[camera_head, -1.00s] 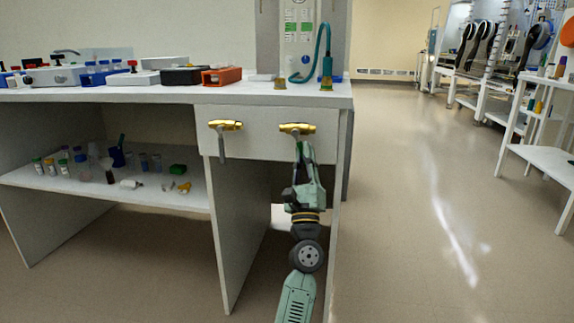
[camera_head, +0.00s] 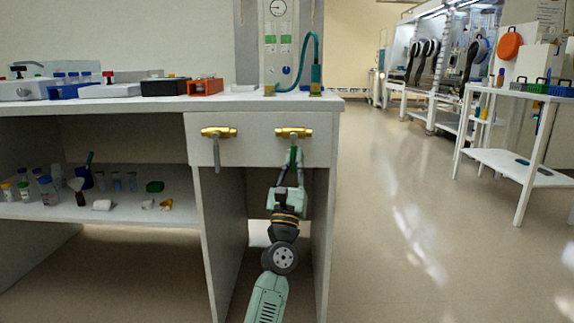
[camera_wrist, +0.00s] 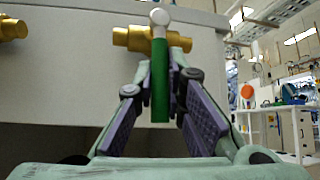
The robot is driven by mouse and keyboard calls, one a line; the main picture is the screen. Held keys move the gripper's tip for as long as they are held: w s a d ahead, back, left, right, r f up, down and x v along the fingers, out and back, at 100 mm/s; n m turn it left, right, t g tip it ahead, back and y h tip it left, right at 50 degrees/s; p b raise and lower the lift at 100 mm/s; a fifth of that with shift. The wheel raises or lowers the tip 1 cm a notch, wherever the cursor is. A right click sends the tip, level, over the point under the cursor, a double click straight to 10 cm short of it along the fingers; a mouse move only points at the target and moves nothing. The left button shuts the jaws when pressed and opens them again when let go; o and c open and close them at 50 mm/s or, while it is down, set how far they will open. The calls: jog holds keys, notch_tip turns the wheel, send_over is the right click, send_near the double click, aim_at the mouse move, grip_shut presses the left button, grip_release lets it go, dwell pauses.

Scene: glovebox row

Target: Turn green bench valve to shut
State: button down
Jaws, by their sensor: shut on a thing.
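The green bench valve has a brass body (camera_head: 293,132) on the bench's front panel, at the right end. Its green handle (camera_head: 294,157) hangs nearly straight down; in the wrist view the handle (camera_wrist: 160,85) stands between the two finger pads, with a pale round knob at its top in front of the brass body (camera_wrist: 138,38). My gripper (camera_head: 291,170) comes from below and is shut on the handle. The fingers hide part of the handle in the head view.
A second brass valve (camera_head: 218,132) with a grey lever hangs to the left on the same panel. The bench top (camera_head: 130,103) carries boxes and a teal hose (camera_head: 314,60). A lower shelf (camera_head: 125,208) holds vials. The floor to the right is clear up to a white cart (camera_head: 513,165).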

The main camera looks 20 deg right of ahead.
jog(key=shift+w+a+m+h, duration=0.1)
jog(key=shift+a+m+h, duration=0.1)
jog(key=shift+m+h, duration=0.2)
jog(key=c, duration=1.6)
grip_release()
jog(key=shift+c, duration=0.2)
jog(key=shift+n+y, duration=0.4)
jog(key=shift+n, duration=0.1)
